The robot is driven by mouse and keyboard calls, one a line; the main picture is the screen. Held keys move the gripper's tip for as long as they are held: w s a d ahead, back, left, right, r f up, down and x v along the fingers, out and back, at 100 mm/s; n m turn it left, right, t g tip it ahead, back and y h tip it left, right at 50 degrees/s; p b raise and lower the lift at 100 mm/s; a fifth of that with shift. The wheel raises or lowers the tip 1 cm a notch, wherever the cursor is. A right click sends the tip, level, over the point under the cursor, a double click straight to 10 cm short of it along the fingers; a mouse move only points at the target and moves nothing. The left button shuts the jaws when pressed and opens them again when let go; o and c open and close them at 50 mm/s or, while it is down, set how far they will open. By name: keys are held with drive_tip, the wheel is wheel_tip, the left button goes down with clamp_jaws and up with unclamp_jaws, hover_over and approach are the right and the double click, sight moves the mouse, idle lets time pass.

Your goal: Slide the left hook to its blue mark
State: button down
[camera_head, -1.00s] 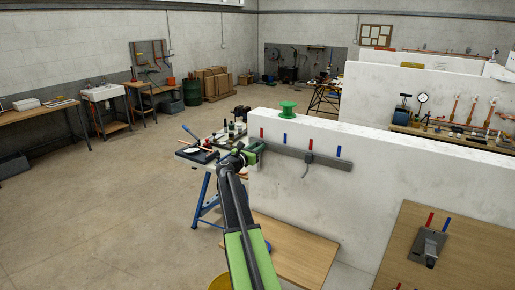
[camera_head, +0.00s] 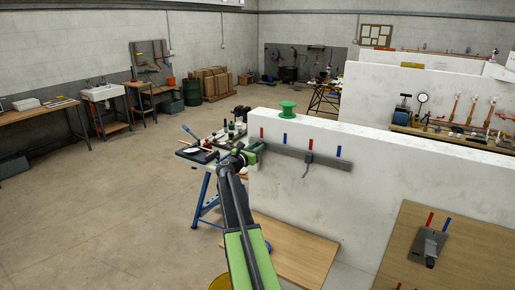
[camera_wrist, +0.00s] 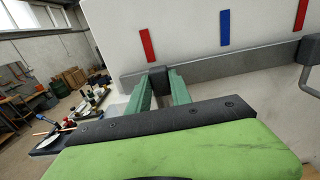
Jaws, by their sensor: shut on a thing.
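The left hook's dark block (camera_wrist: 157,78) sits on the grey rail on the white wall, just below and slightly right of the left red mark (camera_wrist: 147,46). Its blue mark (camera_wrist: 225,28) is farther right along the rail, clear of the block. My gripper (camera_wrist: 160,88) has its green fingers shut on the block, one on each side. The hook's lower part is hidden behind my gripper. In the head view my gripper (camera_head: 256,148) is at the rail's left end and covers the hook.
The grey rail (camera_head: 326,161) carries a second hook (camera_head: 308,159) farther right, near another red mark (camera_head: 311,145) and blue mark (camera_head: 339,151). A green spool (camera_head: 287,108) stands on the wall top. A wooden board with a grey fitting (camera_head: 428,246) is at lower right.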

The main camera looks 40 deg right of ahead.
sight(283, 149)
drive_tip(key=s+d, duration=0.1)
drive_tip(key=s, duration=0.6)
drive_tip(key=s+d, duration=0.1)
drive_tip(key=s, duration=0.3)
drive_tip(key=shift+d, duration=0.35)
drive_tip(key=c, duration=1.2)
unclamp_jaws()
drive_tip(key=shift+w, duration=0.1)
drive_tip(key=shift+o, duration=0.2)
drive_tip(key=v, duration=1.7)
drive_tip(key=shift+a, duration=0.25)
